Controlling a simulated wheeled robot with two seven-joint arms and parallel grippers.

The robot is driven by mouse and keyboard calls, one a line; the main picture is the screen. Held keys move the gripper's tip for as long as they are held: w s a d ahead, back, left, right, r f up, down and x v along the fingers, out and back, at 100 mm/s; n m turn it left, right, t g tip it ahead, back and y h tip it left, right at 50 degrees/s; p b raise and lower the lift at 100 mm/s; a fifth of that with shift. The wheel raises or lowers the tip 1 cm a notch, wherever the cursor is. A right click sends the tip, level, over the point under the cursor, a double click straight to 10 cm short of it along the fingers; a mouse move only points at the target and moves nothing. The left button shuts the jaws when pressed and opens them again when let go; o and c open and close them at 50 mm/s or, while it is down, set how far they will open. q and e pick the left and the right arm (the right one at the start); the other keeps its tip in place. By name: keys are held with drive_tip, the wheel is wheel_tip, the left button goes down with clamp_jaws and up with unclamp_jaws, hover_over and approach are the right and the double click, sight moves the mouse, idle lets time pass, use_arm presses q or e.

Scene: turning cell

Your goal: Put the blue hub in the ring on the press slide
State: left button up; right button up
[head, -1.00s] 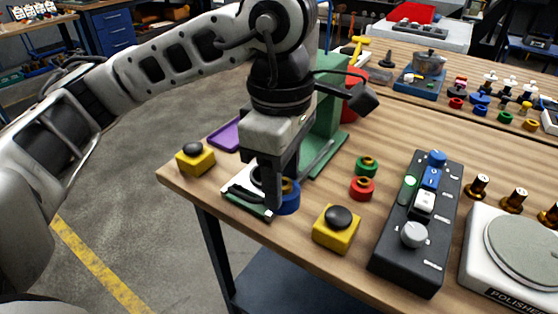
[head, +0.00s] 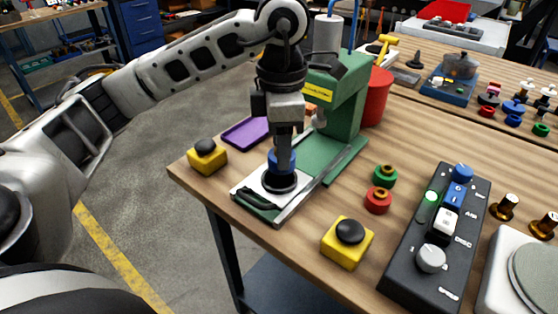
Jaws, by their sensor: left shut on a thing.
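My left gripper (head: 283,154) points straight down over the press slide and is shut on the blue hub (head: 289,163). A finger hides part of the hub. The dark ring (head: 281,185) lies on the pale plate of the press slide (head: 252,192), directly below the hub. The hub's lower end is at or just above the ring; I cannot tell whether it has entered it. The slide is out in front of the green press (head: 345,105). My right gripper is not in view.
Yellow button boxes stand left (head: 207,158) and right (head: 346,243) of the slide. Green (head: 385,177) and red (head: 378,201) hubs stand to its right, near a black control box (head: 436,240). A purple tray (head: 245,133) lies behind the left button.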

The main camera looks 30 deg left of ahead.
use_arm(q)
drive_tip(key=shift+w+a+f, duration=0.35)
drive_tip(key=shift+f, duration=0.2)
drive_tip(key=shift+w+a+f, duration=0.35)
drive_tip(key=shift+f, duration=0.15)
drive_tip(key=f, duration=0.2)
drive_tip(key=f+p, duration=0.1)
drive_tip(key=shift+w+a+f, duration=0.1)
drive_tip(key=shift+w+a, duration=0.15)
drive_tip(key=shift+f, duration=0.35)
drive_tip(key=shift+f, duration=0.15)
drive_tip(key=o, duration=1.2)
